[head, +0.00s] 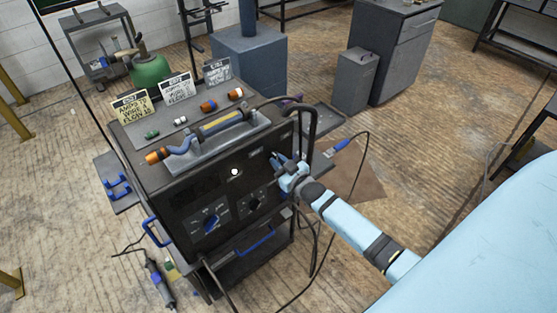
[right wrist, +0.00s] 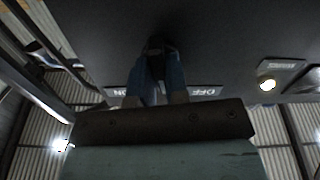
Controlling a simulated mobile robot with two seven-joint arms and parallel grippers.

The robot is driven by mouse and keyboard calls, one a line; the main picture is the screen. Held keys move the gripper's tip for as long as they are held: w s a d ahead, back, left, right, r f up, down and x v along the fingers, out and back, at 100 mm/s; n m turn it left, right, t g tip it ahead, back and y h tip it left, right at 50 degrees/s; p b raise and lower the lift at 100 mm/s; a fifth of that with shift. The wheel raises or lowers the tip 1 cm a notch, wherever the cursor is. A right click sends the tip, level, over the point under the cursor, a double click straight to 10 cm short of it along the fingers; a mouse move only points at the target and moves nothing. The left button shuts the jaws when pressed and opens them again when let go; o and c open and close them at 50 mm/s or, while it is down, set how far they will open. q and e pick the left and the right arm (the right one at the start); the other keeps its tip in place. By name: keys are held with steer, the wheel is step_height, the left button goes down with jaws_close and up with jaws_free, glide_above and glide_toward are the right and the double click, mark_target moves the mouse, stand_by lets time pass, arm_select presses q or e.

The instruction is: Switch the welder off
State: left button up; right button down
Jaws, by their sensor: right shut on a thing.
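The welder (head: 187,197) is a dark box on a cart, with dials on its front panel. My right gripper (head: 280,163) is at the right part of that panel. In the right wrist view its blue fingers (right wrist: 155,68) are shut on a dark switch (right wrist: 157,44), largely hidden between them. Upside-down labels show beside the fingers, an OFF label (right wrist: 197,91) on the right and a partly covered ON label (right wrist: 122,90) on the left. A white lamp (head: 235,172) on the panel is lit, and it also glows in the wrist view (right wrist: 268,83). My left gripper is out of view.
Blue-pointered dials (head: 211,223) sit lower on the panel. A torch-like tool, small coloured parts and cards (head: 178,88) are on top. A blue handle (head: 155,231) projects at left. Cables (head: 361,185) hang at right. A grey cabinet (head: 395,52) stands behind.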

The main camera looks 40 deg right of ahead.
steer(key=shift+n, duration=3.2)
steer(key=c, duration=1.1)
jaws_free()
steer(key=s, duration=0.9)
steer(key=s+d+b, duration=0.1)
steer(key=s, duration=0.3)
steer(key=shift+s, duration=0.4)
